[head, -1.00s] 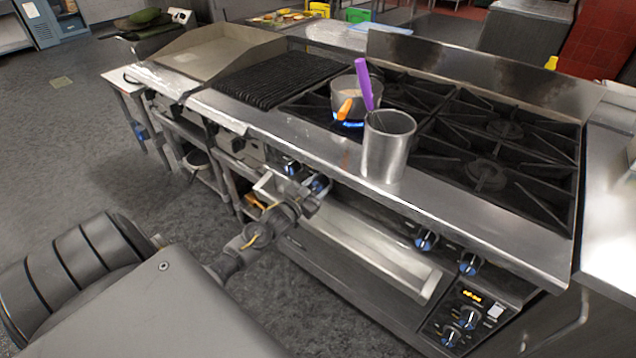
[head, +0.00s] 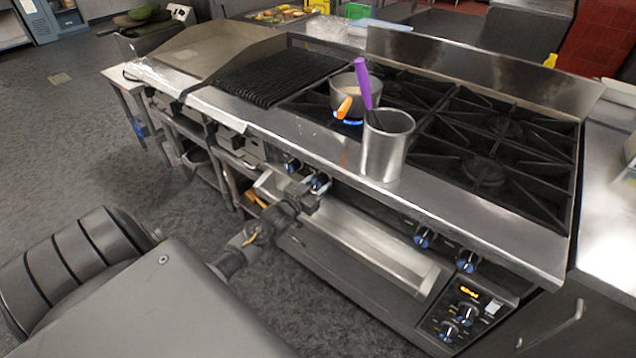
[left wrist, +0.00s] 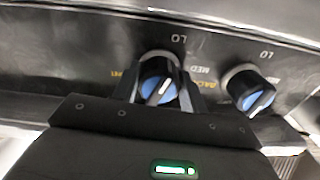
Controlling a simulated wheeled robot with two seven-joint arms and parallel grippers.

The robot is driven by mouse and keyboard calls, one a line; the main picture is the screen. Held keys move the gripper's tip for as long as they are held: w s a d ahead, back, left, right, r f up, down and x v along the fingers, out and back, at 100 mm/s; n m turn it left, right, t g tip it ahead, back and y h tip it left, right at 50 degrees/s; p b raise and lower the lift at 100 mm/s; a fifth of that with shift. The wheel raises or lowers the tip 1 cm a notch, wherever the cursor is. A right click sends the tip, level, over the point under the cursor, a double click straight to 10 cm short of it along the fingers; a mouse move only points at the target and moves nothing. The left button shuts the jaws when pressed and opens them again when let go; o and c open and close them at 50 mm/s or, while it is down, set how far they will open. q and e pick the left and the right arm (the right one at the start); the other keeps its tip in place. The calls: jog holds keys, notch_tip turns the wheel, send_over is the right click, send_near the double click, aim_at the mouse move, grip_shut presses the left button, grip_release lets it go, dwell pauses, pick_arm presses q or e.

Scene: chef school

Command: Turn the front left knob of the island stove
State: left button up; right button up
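The island stove has a front panel with black-and-blue knobs. In the left wrist view, one knob (left wrist: 158,82) stands between the two fingers of my left gripper (left wrist: 160,92), its white pointer leaning right of upright. Whether the fingers press on it cannot be told. A second knob (left wrist: 248,90) is just to its right, outside the fingers. In the head view my left gripper (head: 306,192) is at the stove front, close to the left pair of knobs (head: 293,165). My right gripper is not in view.
A pot (head: 345,97) sits over a lit blue flame (head: 347,122). A steel container (head: 385,150) holding a purple-handled utensil (head: 363,82) stands on the stove's front ledge. More knobs (head: 423,238) are to the right, above the oven handle.

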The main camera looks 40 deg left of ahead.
pick_arm(q)
jog(key=o, duration=0.4)
jog(key=s+b, duration=0.1)
jog(key=s, duration=0.9)
jog(key=shift+s+d, duration=0.1)
jog(key=shift+s, duration=0.3)
